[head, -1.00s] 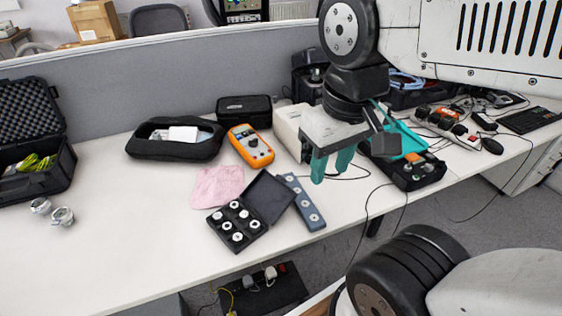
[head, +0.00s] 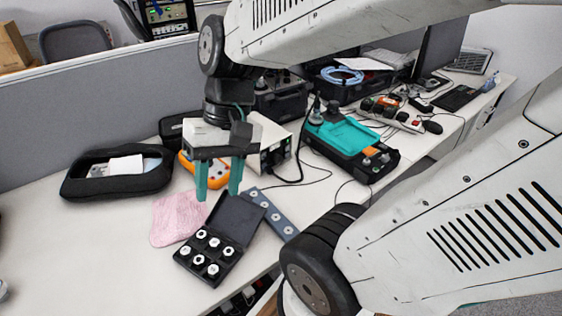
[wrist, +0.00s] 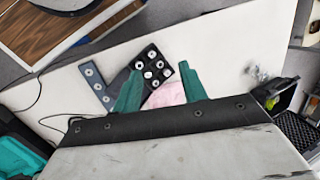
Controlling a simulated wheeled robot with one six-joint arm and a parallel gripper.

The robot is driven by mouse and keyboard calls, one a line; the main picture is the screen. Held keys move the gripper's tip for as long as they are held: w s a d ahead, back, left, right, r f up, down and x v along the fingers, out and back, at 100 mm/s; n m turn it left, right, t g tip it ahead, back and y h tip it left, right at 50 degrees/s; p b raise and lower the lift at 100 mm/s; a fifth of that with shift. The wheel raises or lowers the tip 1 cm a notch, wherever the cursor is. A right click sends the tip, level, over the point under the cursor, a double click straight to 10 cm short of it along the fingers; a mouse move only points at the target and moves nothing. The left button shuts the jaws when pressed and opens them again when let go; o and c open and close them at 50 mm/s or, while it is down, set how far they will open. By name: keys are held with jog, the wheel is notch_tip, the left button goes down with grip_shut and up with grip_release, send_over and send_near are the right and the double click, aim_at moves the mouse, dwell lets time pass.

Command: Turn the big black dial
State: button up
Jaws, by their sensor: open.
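I cannot clearly pick out the big black dial. Dark round parts (head: 333,106) stand at the back left of the black case with a teal panel (head: 345,133), right of my gripper. The orange multimeter (head: 187,166) is partly hidden behind my gripper, and its dial face cannot be made out. My gripper (head: 219,192) is open and empty, its teal fingers pointing down above the bench near the open black box lid. In the wrist view, the fingers (wrist: 160,74) are apart with nothing held between them.
An open box of metal pieces (head: 209,254), a pink cloth (head: 177,220) and a blue-grey strip (head: 277,217) lie below. A white instrument (head: 269,140) stands behind, right of my gripper. A black pouch (head: 85,184) lies left. Cables cross the bench towards the teal-panelled case.

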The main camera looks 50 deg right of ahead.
jog(key=w+d+f+m+t+y, duration=0.35)
jog(key=w+d+m+t, duration=0.2)
jog(key=w+m, duration=0.25)
jog(key=w+d+f+m+t+y, duration=0.3)
jog(key=w+d+f+m+t, duration=0.15)
jog(key=w+d+m, duration=0.3)
jog(key=m+t+h, duration=0.4)
jog(key=m+h, duration=0.9)
jog(key=m, duration=0.4)
send_near(280, 161)
jog(key=shift+w+f, duration=0.1)
jog(key=shift+w, duration=0.65)
jog(key=shift+w+d+f, duration=0.1)
jog(key=shift+d+f, duration=0.15)
jog(key=x, duration=0.7)
jog(key=shift+f, duration=0.1)
jog(key=shift+c, duration=0.2)
jog(key=c, duration=0.7)
